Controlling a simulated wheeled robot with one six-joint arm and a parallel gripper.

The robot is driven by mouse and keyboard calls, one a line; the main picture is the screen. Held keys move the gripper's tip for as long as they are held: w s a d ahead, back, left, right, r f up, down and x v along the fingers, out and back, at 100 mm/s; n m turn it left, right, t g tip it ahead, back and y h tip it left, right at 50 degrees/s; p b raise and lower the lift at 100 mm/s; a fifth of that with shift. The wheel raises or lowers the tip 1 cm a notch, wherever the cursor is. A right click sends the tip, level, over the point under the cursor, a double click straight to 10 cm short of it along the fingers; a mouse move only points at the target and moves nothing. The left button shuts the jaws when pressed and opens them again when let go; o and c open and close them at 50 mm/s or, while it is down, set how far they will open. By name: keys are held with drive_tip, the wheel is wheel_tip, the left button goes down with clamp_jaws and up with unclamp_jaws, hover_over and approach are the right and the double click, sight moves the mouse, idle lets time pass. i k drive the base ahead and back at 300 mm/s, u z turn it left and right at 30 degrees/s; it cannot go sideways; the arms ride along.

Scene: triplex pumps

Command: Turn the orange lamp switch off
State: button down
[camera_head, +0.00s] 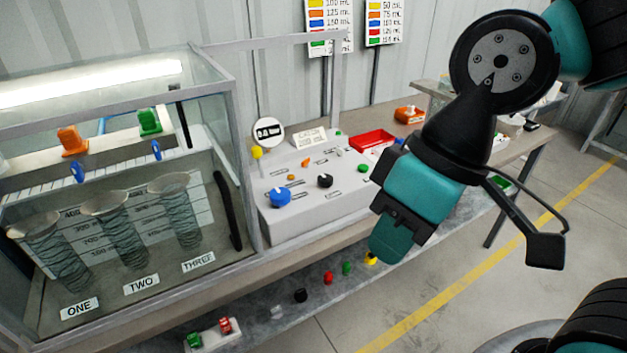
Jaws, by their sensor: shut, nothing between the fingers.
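A sloped white control panel (300,212) stands on the bench right of the glass tank. A small orange piece (305,162), perhaps the lamp switch, sits on its upper part, and a rounder orange piece (291,177) is just below left of it. Which one is the switch and how it is set are too small to tell. My gripper (397,240), teal and black, is shut and empty. In the picture it hangs at the right of the panel, pointing down-left, apart from both orange pieces. It hides the panel's right end.
The panel also bears a blue knob (280,197), a black knob (325,181) and a green piece (363,168). A red tray (372,140) lies behind. The glass tank (235,150) with funnels stands left. Coloured pieces lie on the lower shelf (290,315).

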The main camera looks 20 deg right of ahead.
sight(304, 163)
drive_tip(key=u, duration=0.25)
drive_tip(key=i, duration=1)
drive_tip(key=u, duration=0.2)
